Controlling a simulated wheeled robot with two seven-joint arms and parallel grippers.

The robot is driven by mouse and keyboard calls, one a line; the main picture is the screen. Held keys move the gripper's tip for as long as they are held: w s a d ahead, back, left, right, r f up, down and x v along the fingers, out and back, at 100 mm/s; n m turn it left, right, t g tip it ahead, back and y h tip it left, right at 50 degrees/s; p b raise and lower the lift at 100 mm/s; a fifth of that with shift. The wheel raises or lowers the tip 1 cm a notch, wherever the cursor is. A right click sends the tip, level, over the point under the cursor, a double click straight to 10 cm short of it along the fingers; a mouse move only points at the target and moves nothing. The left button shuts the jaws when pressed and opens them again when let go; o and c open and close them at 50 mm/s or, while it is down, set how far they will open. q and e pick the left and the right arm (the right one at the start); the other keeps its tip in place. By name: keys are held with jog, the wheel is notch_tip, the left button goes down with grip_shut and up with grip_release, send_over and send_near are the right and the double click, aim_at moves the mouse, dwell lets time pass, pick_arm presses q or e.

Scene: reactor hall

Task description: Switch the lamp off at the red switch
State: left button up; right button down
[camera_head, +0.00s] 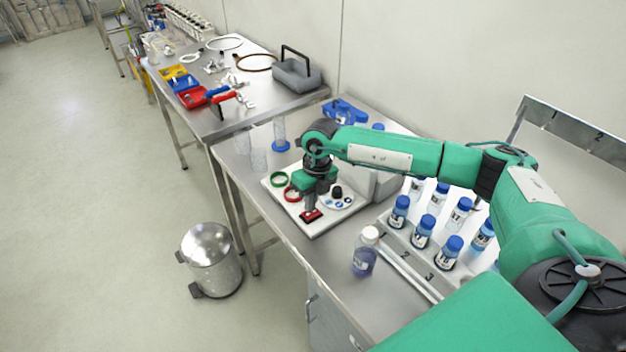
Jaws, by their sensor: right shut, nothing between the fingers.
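The red switch (311,216) is a small red rocker in a dark frame near the front edge of a white device (325,226) on the steel bench. My right gripper (310,209) points down with shut, empty fingers directly above the switch. Its fingertips look at or very near the switch; I cannot tell whether they touch. A lamp is not clearly seen. My left gripper is not in view.
A rack (408,262) of blue-capped bottles stands right of the device. A white-capped bottle (365,252) stands in front of it. Glass cylinders (259,154) stand at the left. A second bench holds coloured bins (187,92) and a grey toolbox (297,76). A metal bin (210,258) stands on the floor.

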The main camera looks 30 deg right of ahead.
jog(key=shift+a+f, duration=0.2)
jog(key=shift+f, duration=0.45)
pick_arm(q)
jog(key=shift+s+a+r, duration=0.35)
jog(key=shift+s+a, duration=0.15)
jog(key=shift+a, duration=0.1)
pick_arm(e)
jog(key=shift+f, duration=0.2)
